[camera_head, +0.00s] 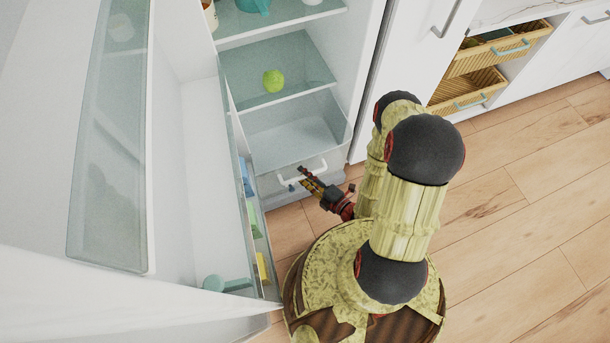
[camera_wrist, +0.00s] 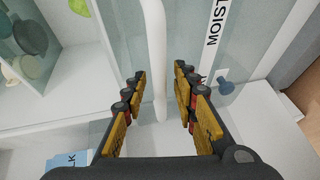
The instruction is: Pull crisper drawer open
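The crisper drawer (camera_head: 335,172) is at the bottom of the open fridge, with a white bar handle (camera_head: 288,182) across its front. My gripper (camera_head: 304,177) is at this handle, its fingers pointing toward the drawer front. In the wrist view the white handle (camera_wrist: 155,35) runs between the two yellow-and-black fingers of my gripper (camera_wrist: 160,75). The fingers are spread, with a gap visible on each side of the bar. A label with partly visible lettering is on the drawer front beside the handle. How far the drawer is out is hard to tell.
The open fridge door (camera_head: 185,150) stands at left, its bins holding small items, close to my arm. A green round item (camera_head: 273,80) sits on a glass shelf above. Wicker baskets (camera_head: 475,88) are at right. Wood floor (camera_head: 520,220) is clear at right.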

